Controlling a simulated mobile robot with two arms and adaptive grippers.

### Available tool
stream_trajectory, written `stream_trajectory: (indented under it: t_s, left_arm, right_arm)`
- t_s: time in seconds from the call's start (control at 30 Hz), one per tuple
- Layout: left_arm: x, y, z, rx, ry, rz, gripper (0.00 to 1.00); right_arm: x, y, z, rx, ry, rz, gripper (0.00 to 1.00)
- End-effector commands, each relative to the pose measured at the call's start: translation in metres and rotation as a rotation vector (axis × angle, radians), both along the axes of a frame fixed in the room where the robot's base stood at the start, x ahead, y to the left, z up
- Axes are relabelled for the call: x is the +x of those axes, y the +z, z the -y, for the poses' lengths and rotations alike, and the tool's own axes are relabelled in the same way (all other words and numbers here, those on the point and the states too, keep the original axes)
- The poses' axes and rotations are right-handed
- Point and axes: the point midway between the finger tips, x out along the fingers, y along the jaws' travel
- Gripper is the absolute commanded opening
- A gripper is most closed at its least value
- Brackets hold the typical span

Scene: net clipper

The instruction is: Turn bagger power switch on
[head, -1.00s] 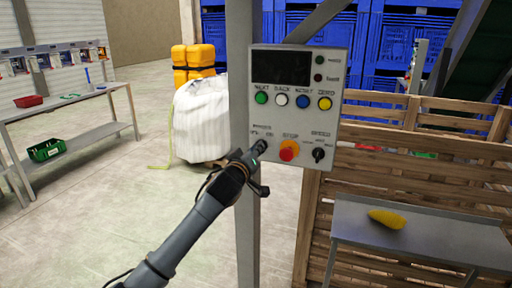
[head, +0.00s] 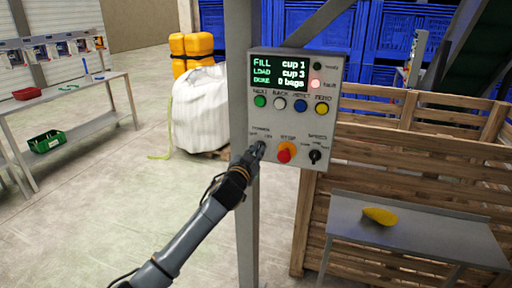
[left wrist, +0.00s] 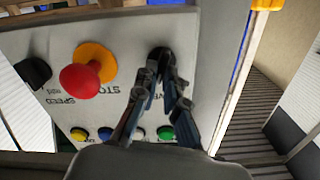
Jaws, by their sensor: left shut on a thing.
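The bagger control panel (head: 296,161) is a grey box on a steel post. Its screen (head: 280,74) is lit with FILL cup 1, LOAD cup 3 and DONE 0 bags, and the fault lamp (head: 315,84) glows red. My left gripper (head: 258,150) is at the panel's lower left, shut on the black power switch knob. The left wrist view shows the fingers (left wrist: 160,90) closed around the power switch (left wrist: 160,58), which they partly hide. The red stop button (left wrist: 80,81) on its yellow base sits beside it. My right gripper is not in view.
A black speed knob (head: 315,156) is at the panel's lower right. A wooden crate (head: 350,150) and a grey table (head: 440,229) with a yellow object (head: 380,216) stand to the right. A white bulk bag (head: 202,110) is behind left.

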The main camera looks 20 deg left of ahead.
Motion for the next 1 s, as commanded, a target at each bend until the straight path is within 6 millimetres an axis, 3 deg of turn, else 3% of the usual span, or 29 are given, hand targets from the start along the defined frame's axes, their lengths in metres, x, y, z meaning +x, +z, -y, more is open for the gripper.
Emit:
stream_trajectory:
  t_s: [0.5,1.0]
  left_arm:
    - [0.0,-0.002,0.001,0.367,0.0,0.009,0.0]
    - [0.0,-0.003,0.002,0.451,0.0,0.013,0.0]
  right_arm:
    - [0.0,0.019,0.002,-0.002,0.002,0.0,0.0]
    - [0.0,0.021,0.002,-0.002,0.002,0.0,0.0]
